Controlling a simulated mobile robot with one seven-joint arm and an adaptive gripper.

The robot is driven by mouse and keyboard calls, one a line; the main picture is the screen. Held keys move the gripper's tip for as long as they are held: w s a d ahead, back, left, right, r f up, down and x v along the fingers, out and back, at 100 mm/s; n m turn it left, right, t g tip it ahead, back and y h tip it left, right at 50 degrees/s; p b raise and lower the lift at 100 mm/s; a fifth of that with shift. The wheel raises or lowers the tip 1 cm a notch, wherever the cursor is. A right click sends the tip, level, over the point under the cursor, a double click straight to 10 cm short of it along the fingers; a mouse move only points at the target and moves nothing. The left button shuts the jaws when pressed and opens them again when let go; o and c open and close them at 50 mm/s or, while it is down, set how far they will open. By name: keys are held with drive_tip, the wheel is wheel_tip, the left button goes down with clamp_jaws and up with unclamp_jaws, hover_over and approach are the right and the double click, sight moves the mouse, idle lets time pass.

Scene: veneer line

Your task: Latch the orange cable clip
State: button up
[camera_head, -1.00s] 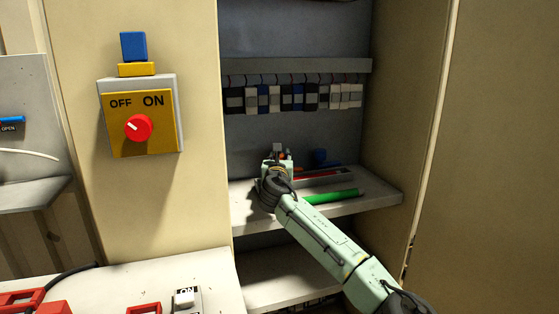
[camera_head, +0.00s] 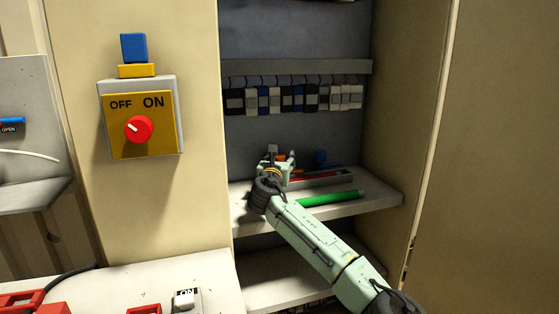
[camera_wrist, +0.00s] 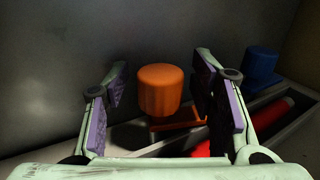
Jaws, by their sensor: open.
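The orange clip (camera_wrist: 161,90) shows in the wrist view as a rounded upright block above a flat orange base, standing before a grey back wall. In the head view only a small orange patch of it (camera_head: 281,158) shows on the cupboard shelf, partly hidden by my gripper (camera_head: 282,154). My gripper is open in the wrist view (camera_wrist: 160,68), with one finger on each side of the orange block and visible gaps to both. I cannot tell whether the clip is latched.
A tray (camera_head: 340,178) holding a red bar (camera_wrist: 272,118) lies right of the clip, with a blue piece (camera_wrist: 262,66) behind it. A green rod (camera_head: 330,198) lies on the shelf (camera_head: 385,198) in front. Several dark and pale modules (camera_head: 297,98) hang above.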

drive_tip(key=shift+s, duration=0.1)
drive_tip(key=s, duration=0.4)
drive_tip(key=s+a, duration=0.1)
drive_tip(key=s, duration=0.6)
drive_tip(key=shift+s+a, duration=0.35)
